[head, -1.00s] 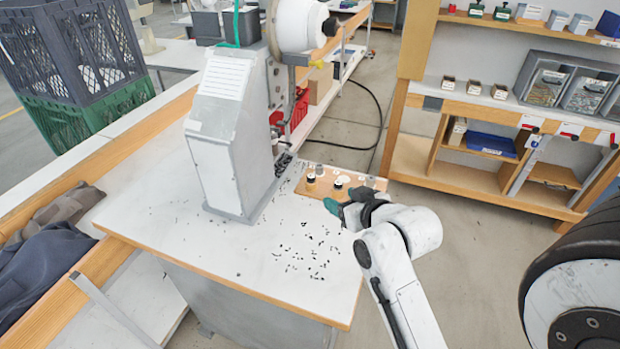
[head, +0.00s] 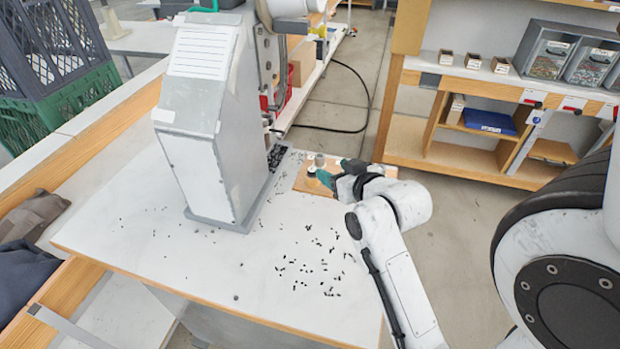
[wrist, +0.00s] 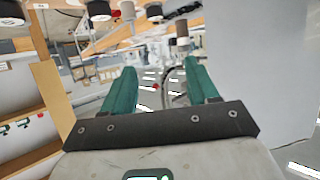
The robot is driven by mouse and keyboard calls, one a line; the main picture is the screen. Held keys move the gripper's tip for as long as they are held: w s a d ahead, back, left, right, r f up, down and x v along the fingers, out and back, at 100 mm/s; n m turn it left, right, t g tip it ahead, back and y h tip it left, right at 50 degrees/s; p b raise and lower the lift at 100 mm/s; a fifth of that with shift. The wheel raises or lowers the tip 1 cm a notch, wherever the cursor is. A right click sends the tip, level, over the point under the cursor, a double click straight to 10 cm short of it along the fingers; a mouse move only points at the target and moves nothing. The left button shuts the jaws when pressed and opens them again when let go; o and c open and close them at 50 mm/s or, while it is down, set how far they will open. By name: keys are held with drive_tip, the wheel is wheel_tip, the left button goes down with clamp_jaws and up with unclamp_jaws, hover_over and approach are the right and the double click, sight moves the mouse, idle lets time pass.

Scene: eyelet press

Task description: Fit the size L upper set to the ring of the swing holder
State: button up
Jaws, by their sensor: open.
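The eyelet press (head: 205,120) stands on the white table at centre left in the head view; I cannot make out its swing holder or ring. A small wooden board (head: 301,184) lies to its right, with a black-and-white die part (head: 311,172) and a grey cylinder (head: 320,160) on it. My gripper (head: 333,178) is at this board, its green fingers close to the parts and covering some of them. The wrist view shows my gripper (wrist: 160,82) open and empty. Dark and grey parts (wrist: 98,9) hang inverted along its top edge. I cannot read any size marks.
Many small black eyelets (head: 310,260) are scattered over the table in front of the press. A wooden shelf (head: 455,130) with bins stands behind on the right. A green and grey crate (head: 60,105) is at the left. The front left tabletop is mostly clear.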

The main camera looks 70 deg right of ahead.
sight(312, 169)
drive_tip(key=w+d+f, duration=0.1)
drive_tip(key=w+d+f+b, duration=0.1)
drive_tip(key=f, duration=0.1)
drive_tip(key=w+d+f, duration=0.1)
drive_tip(key=w+f, duration=0.1)
drive_tip(key=shift+d+f+b, duration=0.1)
drive_tip(key=shift+d+b, duration=0.1)
drive_tip(key=shift+b, duration=0.2)
drive_tip(key=shift+f+p+x, duration=0.2)
drive_tip(key=shift+p+x, duration=0.05)
drive_tip(key=shift+x, duration=1.05)
drive_tip(key=shift+f+p+x, duration=0.2)
drive_tip(key=shift+x, duration=1.15)
drive_tip(key=shift+s, duration=0.2)
clamp_jaws()
drive_tip(key=shift+r, duration=0.1)
